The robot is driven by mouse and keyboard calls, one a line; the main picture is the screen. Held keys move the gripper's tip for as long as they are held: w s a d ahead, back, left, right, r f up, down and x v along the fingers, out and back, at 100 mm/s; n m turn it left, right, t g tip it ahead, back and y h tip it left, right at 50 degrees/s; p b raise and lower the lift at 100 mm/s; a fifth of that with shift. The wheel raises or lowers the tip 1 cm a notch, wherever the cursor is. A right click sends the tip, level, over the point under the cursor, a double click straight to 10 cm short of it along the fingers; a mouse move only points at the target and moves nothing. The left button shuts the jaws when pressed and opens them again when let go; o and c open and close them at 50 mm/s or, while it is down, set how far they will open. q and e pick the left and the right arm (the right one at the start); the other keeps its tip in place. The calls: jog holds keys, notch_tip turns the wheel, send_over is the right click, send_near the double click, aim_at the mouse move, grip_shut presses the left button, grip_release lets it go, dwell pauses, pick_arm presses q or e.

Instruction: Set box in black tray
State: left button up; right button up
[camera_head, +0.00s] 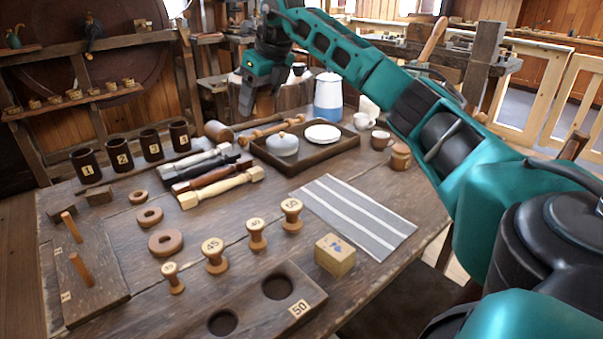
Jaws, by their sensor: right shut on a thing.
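A small wooden box (335,255) with a blue mark on top stands on the table at the front right, beside the striped grey mat. The black tray (342,151) is at the back of the table; a lidded grey dish (282,145) and a white plate (322,134) are in it. My right gripper (260,103) hangs above the back of the table, pointing down, behind and above the tray and well apart from the box. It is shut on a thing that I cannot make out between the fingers. My left gripper is not in view.
Turned spools (215,256) with numbers stand mid-table, with wooden rings (165,242) to their left. A board with round holes (245,306) lies at the front. Spindles (222,187) lie left of the tray. The striped mat (353,214) is bare. Numbered cups (119,155) stand back left.

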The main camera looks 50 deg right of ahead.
jog(key=f, duration=0.1)
jog(key=f+b, duration=0.1)
jog(key=shift+w+d+f, duration=0.15)
jog(key=shift+w+f, duration=0.05)
jog(key=shift+f, duration=0.15)
jog(key=shift+f+b, duration=0.35)
jog(key=shift+b, duration=0.2)
jog(key=b, duration=0.4)
send_over(262, 198)
jog(key=s, duration=0.2)
jog(key=f, duration=1.4)
jog(key=shift+w+d+f, duration=0.1)
jog(key=shift+w+f, duration=0.1)
jog(key=shift+f, duration=0.65)
notch_tip(262, 198, down, 4)
jog(key=shift+f+b, duration=0.1)
jog(key=shift+b, duration=0.75)
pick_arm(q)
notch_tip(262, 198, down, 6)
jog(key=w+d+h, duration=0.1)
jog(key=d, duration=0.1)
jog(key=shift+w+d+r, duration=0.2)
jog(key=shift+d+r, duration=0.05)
pick_arm(e)
jog(key=shift+f, duration=0.1)
jog(key=o, duration=1.1)
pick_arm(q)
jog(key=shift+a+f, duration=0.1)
